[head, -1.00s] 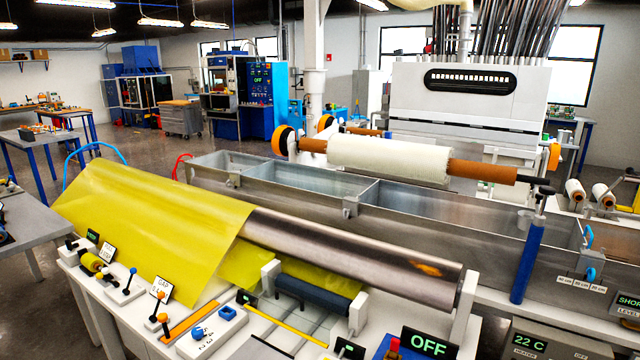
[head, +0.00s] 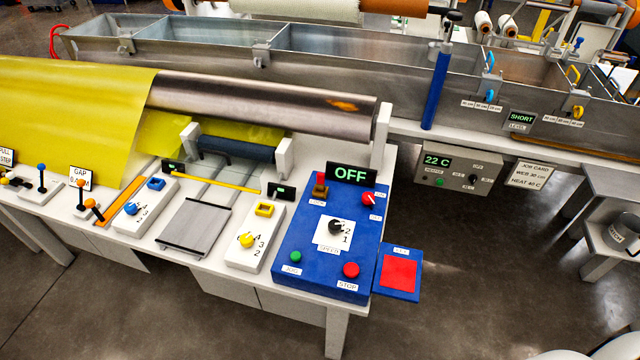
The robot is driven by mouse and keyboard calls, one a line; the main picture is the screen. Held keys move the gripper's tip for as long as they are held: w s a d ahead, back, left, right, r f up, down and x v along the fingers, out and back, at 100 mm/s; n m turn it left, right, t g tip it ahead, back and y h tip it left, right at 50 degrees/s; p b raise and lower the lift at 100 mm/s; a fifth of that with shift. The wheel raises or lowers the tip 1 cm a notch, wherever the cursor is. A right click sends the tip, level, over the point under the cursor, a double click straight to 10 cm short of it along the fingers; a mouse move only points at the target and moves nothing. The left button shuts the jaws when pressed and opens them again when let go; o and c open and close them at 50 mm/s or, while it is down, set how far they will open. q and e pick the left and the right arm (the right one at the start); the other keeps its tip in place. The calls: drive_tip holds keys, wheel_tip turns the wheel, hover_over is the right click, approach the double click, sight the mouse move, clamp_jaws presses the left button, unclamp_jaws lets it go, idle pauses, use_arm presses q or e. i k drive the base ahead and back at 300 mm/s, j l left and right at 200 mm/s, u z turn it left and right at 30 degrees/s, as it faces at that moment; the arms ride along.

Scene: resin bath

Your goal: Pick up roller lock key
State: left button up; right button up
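A blue control panel (head: 318,268) sits at the right end of the white bench. On it are a red knob (head: 368,199) at the upper right and a small brown block (head: 320,191) with a red part behind it. I cannot tell for sure which piece, if any, is the roller lock key; the labels are too small to read. A metal roller (head: 270,100) lies behind the panel, with yellow film over its left part. Neither of my grippers is in view.
A lit OFF display (head: 350,175) stands at the panel's back edge. A red pad (head: 399,273) juts out at its right. A yellow knob (head: 247,241) on a white block is to its left. A long metal bath (head: 330,50) runs behind. Open floor lies in front.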

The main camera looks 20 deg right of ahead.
sight(320, 177)
drive_tip(key=l+u, duration=0.35)
drive_tip(key=l, duration=0.25)
drive_tip(key=l+u, duration=0.3)
drive_tip(key=l, duration=0.3)
drive_tip(key=l+u, duration=0.35)
drive_tip(key=l, duration=0.25)
drive_tip(key=k+l+u, duration=0.3)
drive_tip(key=l, duration=0.2)
drive_tip(key=i+l, duration=0.05)
